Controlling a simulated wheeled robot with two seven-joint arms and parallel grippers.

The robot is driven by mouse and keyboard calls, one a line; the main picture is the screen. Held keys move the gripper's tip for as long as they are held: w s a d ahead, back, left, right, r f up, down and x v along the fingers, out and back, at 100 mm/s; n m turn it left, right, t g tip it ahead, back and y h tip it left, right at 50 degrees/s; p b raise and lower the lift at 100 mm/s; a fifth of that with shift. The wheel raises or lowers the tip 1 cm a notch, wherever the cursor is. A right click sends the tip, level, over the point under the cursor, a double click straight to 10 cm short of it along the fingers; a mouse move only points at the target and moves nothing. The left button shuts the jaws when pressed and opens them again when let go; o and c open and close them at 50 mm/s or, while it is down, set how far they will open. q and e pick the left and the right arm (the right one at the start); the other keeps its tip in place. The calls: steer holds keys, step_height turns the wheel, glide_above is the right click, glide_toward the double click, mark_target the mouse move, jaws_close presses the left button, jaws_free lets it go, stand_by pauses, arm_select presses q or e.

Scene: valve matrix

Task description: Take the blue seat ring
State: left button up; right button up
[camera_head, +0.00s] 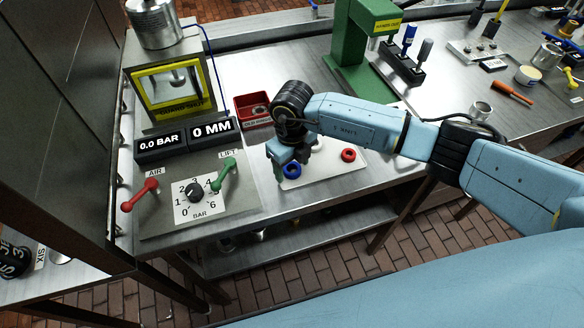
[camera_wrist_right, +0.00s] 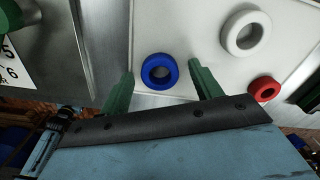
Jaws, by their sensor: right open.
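The blue seat ring (camera_head: 292,170) lies flat on a white board (camera_head: 320,172) on the steel bench. In the right wrist view the blue ring (camera_wrist_right: 159,71) lies beyond and between the two green fingertips. My right gripper (camera_wrist_right: 160,82) is open and empty; its fingers stand to either side of the ring's line, and I cannot tell its exact height above it. In the head view the right gripper (camera_head: 284,157) is over the ring and partly hides it. My left gripper is not in view.
A white ring (camera_wrist_right: 246,32) and a red ring (camera_head: 348,155) lie on the same board. A red bin (camera_head: 252,110) stands behind. At left is a press panel with a red AIR lever (camera_head: 140,194) and a green LIFT lever (camera_head: 224,173). A green press (camera_head: 362,50) stands behind.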

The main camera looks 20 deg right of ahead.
steer(key=c, duration=1)
steer(key=shift+r, duration=0.1)
steer(key=shift+c, duration=0.2)
